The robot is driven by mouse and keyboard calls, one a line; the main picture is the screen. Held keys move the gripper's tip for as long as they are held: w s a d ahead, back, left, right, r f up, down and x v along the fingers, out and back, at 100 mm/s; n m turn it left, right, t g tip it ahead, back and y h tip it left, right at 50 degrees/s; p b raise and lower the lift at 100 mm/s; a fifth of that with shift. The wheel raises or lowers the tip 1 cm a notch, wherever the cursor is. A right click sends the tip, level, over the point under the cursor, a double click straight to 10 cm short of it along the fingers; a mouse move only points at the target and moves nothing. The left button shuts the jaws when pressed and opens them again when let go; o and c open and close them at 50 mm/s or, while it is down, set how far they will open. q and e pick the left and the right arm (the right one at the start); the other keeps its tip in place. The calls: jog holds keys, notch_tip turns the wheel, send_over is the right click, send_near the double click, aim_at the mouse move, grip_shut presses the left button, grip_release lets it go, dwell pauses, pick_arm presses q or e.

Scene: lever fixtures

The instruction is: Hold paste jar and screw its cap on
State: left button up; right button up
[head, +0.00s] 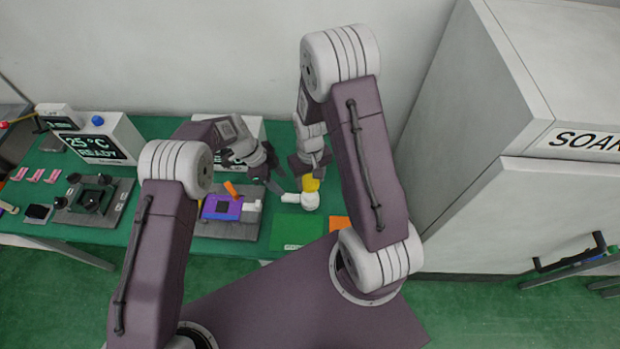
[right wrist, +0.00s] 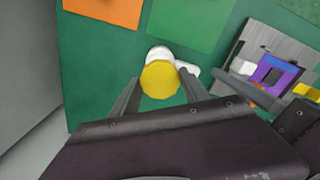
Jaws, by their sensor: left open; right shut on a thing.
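The yellow cap (head: 311,184) is between the fingers of my right gripper (head: 311,172), which is shut on it. In the right wrist view the cap (right wrist: 160,80) shows as a yellow disc between the two fingers (right wrist: 160,88). The white paste jar (head: 310,202) stands directly below the cap; in the right wrist view most of the jar (right wrist: 158,54) is hidden under it. I cannot tell whether the cap is seated or only close above. A white piece sticks out from the jar's left side. My left gripper (head: 277,186) is open, just left of the jar, apart from it.
A grey fixture with a purple-blue block (head: 222,208) stands left of the jar. A green mat (head: 296,232) and an orange mat (head: 340,224) lie in front. A large grey cabinet (head: 480,150) bounds the right. A black fixture (head: 92,196) and display box (head: 98,140) stand farther left.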

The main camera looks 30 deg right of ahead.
aim_at(294, 196)
pick_arm(q)
jog(key=x, duration=1.1)
jog(key=shift+f, duration=0.1)
grip_shut()
dwell(0.6)
pick_arm(e)
jog(key=n, duration=0.3)
jog(key=r+n, duration=0.1)
jog(key=n, duration=0.2)
